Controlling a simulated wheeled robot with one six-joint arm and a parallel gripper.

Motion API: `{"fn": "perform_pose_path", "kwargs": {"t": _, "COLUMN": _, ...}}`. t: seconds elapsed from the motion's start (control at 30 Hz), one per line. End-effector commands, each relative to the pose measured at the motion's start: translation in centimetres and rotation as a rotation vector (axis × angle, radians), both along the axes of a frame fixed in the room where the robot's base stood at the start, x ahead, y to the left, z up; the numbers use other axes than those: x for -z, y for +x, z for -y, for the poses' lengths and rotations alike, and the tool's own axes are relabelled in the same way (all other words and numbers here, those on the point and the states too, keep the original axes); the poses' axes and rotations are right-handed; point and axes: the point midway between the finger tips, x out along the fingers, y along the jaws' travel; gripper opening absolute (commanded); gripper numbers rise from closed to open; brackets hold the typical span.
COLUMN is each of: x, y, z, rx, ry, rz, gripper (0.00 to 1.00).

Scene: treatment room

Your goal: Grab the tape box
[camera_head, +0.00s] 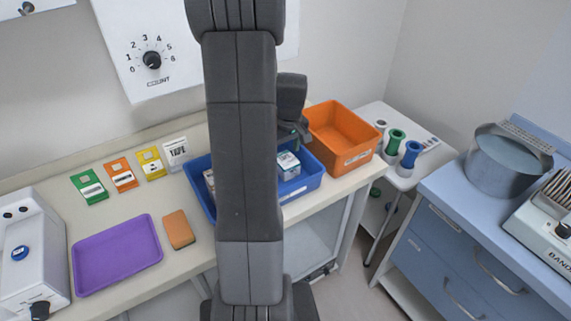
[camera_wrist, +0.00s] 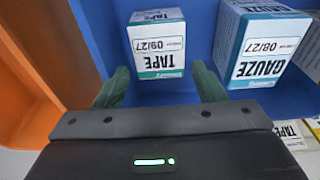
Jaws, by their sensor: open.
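The tape box (camera_wrist: 158,42) is a small white and teal carton marked TAPE 09/27. It stands in the blue bin (camera_head: 304,187), and its white top shows in the head view (camera_head: 288,162). In the wrist view my gripper (camera_wrist: 160,76) is open, its two green fingers apart on either side of the box's near end. No grip on the box shows. In the head view my arm hides much of the bin and part of my gripper (camera_head: 295,133).
A gauze box (camera_wrist: 264,45) stands beside the tape box in the same bin. An orange bin (camera_head: 341,135) adjoins the blue one. A TAPE card (camera_head: 176,152), a purple tray (camera_head: 117,254) and an orange sponge-like block (camera_head: 179,229) lie on the counter.

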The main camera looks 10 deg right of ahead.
Motion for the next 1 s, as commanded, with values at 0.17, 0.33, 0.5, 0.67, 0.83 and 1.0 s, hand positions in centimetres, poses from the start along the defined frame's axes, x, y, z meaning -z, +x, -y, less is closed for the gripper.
{"fn": "perform_pose_path", "kwargs": {"t": 0.17, "x": 2.4, "y": -1.0, "z": 0.3, "rx": 0.001, "ry": 0.001, "rz": -0.009, "gripper": 0.64}}
{"fn": "perform_pose_path", "kwargs": {"t": 0.33, "x": 4.4, "y": -0.7, "z": 0.2, "rx": 0.001, "ry": 0.001, "rz": -0.004, "gripper": 0.64}}
{"fn": "perform_pose_path", "kwargs": {"t": 0.5, "x": 5.1, "y": -0.6, "z": 0.2, "rx": 0.001, "ry": 0.000, "rz": -0.001, "gripper": 0.64}}
{"fn": "perform_pose_path", "kwargs": {"t": 0.67, "x": 5.1, "y": -0.6, "z": 0.2, "rx": 0.001, "ry": 0.000, "rz": -0.001, "gripper": 0.64}}
{"fn": "perform_pose_path", "kwargs": {"t": 0.83, "x": 5.1, "y": -0.6, "z": 0.2, "rx": 0.001, "ry": 0.000, "rz": -0.001, "gripper": 0.32}}
{"fn": "perform_pose_path", "kwargs": {"t": 1.0, "x": 5.0, "y": -0.6, "z": 0.2, "rx": 0.001, "ry": 0.000, "rz": -0.001, "gripper": 0.28}}
